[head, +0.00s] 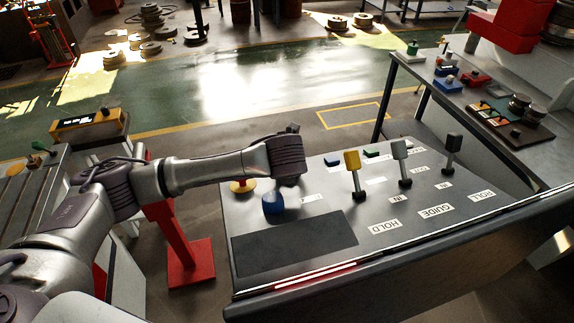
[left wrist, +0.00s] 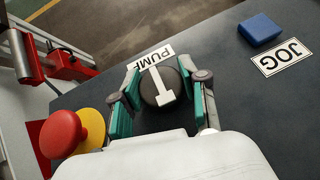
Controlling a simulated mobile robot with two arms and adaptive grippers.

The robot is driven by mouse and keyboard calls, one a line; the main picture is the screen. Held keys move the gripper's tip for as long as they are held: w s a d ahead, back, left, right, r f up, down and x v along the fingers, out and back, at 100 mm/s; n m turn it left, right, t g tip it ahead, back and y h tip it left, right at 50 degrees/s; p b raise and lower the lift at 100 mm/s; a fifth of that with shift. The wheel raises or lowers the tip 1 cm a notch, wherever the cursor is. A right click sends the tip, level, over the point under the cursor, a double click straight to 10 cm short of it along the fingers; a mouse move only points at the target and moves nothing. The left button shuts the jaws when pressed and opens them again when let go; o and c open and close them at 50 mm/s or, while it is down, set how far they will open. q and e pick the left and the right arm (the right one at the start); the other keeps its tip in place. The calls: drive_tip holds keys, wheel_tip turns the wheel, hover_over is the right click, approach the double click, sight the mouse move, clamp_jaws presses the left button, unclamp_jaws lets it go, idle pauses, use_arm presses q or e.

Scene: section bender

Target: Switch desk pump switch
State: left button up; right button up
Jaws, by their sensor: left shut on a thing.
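In the head view, my left arm reaches over the left part of the control desk (head: 330,220); the switch and fingertips are hidden there by the wrist. My right gripper is not in view.
A red-and-yellow mushroom button (left wrist: 65,133) and a blue button (left wrist: 260,29) by a JOG label (left wrist: 282,57) flank the switch. Yellow (head: 353,162), grey (head: 401,150) and dark (head: 453,145) levers stand further right. A red post (head: 183,240) stands left of the desk.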

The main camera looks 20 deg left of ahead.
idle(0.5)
use_arm(q)
drive_tip(key=o, duration=1.1)
drive_tip(key=shift+o, duration=0.3)
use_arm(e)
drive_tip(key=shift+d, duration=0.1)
use_arm(q)
drive_tip(key=shift+r, duration=0.1)
drive_tip(key=v, duration=1.1)
drive_tip(key=shift+s+d+r, duration=0.15)
drive_tip(key=shift+s+r, duration=0.1)
drive_tip(key=shift+r, duration=0.1)
